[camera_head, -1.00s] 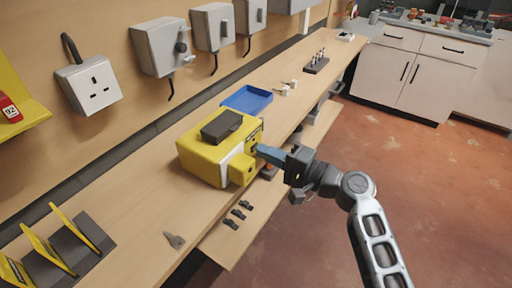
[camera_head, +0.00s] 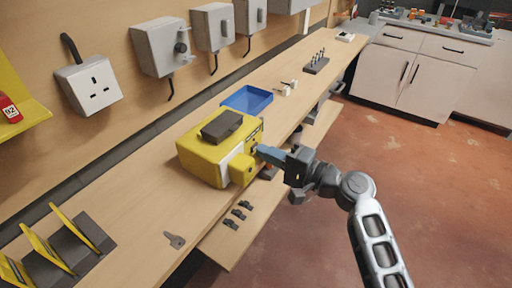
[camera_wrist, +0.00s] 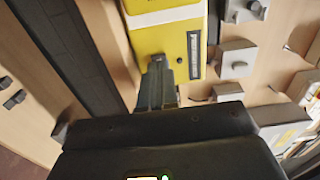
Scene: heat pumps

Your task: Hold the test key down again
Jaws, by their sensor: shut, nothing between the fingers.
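A yellow box-shaped unit (camera_head: 205,162) with a dark block on its top sits on the wooden bench, left of my gripper. My gripper (camera_head: 262,151) is shut, its fingertips at the unit's right-hand face. In the wrist view the closed fingers (camera_wrist: 157,72) reach up to the lower edge of the yellow unit (camera_wrist: 165,42), beside a dark slotted panel (camera_wrist: 194,55). The test key itself is not distinguishable; the fingertips cover that spot. I cannot tell whether they press on it or only stand close to it.
A blue tray (camera_head: 247,99) lies behind the unit. A grey key-shaped piece (camera_head: 174,240) lies on the bench's near part. Several dark clips (camera_head: 238,214) lie on a lower shelf. Grey boxes and a socket (camera_head: 90,84) are on the wall. The floor to the right is clear.

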